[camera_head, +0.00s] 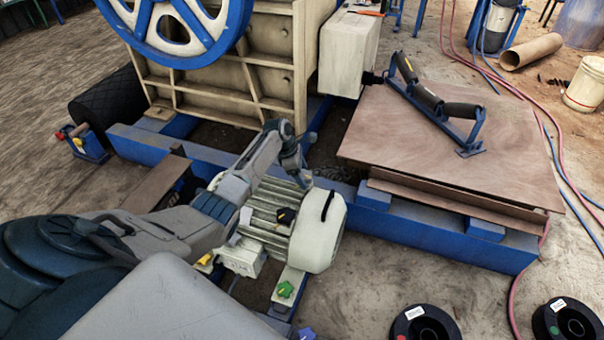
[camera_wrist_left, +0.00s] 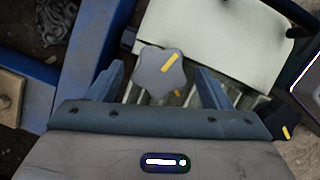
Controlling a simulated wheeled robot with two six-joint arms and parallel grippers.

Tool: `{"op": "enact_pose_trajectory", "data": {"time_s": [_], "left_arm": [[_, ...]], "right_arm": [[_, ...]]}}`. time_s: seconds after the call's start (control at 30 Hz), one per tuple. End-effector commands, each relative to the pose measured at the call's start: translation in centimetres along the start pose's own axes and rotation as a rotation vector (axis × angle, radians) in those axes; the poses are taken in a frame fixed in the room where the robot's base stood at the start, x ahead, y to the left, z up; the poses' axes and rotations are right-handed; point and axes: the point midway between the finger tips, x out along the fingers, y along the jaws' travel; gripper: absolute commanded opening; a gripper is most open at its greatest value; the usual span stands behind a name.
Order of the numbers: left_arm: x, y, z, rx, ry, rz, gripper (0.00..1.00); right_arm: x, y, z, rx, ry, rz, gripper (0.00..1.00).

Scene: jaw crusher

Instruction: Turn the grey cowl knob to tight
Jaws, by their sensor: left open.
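The grey cowl knob (camera_wrist_left: 161,73), lobed with a yellow pointer mark, shows in the left wrist view beside the pale motor cowl (camera_wrist_left: 215,40). Its yellow mark points to the upper right there. My left gripper (camera_wrist_left: 159,86) is open, with one finger on each side of the knob; I cannot tell whether either touches it. In the head view my left gripper (camera_head: 300,178) is over the far side of the motor (camera_head: 318,235), and the grey knob is hidden there. My right gripper is not in view.
A black knob (camera_head: 285,215) sits on the motor's top, and a green knob (camera_head: 285,289) is at its near foot. A blue frame beam (camera_head: 440,238) runs behind the motor. The crusher body (camera_head: 230,75) with its blue flywheel stands beyond.

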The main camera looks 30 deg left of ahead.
Motion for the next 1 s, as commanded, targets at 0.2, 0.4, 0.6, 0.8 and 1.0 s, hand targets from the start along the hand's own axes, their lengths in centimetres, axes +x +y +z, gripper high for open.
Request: {"op": "enact_pose_trajectory", "data": {"time_s": [0.2,0.4,0.6,0.8,1.0], "left_arm": [[-0.05,0.01,0.01,0.000,0.000,0.000,0.50],[-0.05,0.00,0.00,0.001,0.000,0.000,0.27],[-0.07,0.02,0.01,0.022,0.000,-0.010,0.27],[-0.13,0.15,0.07,0.102,-0.001,-0.044,0.27],[-0.10,0.33,0.11,0.249,-0.002,-0.104,0.27]], "right_arm": [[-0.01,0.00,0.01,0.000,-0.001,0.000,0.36],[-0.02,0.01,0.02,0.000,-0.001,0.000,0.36],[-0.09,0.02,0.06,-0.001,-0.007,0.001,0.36],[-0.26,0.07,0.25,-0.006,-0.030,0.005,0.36],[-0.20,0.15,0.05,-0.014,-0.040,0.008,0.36]]}}
